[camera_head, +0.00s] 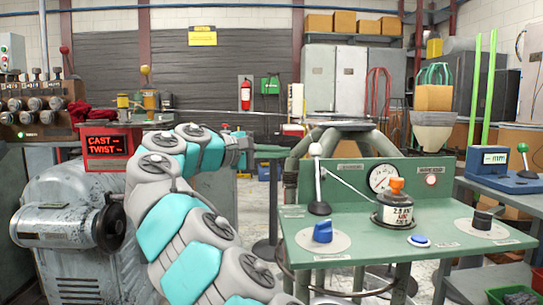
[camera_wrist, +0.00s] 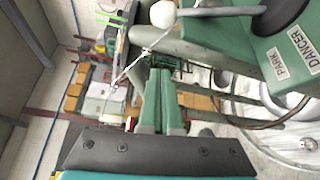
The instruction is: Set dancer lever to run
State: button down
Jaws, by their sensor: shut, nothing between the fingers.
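The dancer lever (camera_head: 318,180) stands nearly upright on a black hub at the left of a green console (camera_head: 440,240), with a white ball knob on top. In the wrist view its white knob (camera_wrist: 163,14) is at the top edge, and its rod runs right to the black hub. Labels reading PARK (camera_wrist: 279,64) and DANCER (camera_wrist: 304,47) are beside the hub. My gripper (camera_head: 284,151) is left of the knob at about its height, apart from it in the picture. In the wrist view the green fingers (camera_wrist: 158,78) are together and empty.
A thin rod slants from the lever toward an orange-topped weight (camera_head: 396,205). A blue knob (camera_head: 322,231), a black knob (camera_head: 483,219), a blue button (camera_head: 419,240) and a gauge (camera_head: 382,178) are on the console. A grey machine with a red display (camera_head: 108,148) stands left.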

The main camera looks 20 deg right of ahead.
aim_at(317, 169)
jog(key=shift+s+d+r+b, duration=0.1)
jog(key=shift+s+d+b, duration=0.3)
jog(key=shift+d, duration=0.4)
jog(key=shift+s+d+b, duration=0.15)
jog(key=shift+s+d, duration=0.35)
jog(key=shift+d, duration=0.3)
jog(key=shift+s+d+r+b, duration=0.1)
jog(key=shift+s+d+b, duration=0.3)
jog(key=shift+d, duration=0.4)
jog(key=shift+s, duration=0.1)
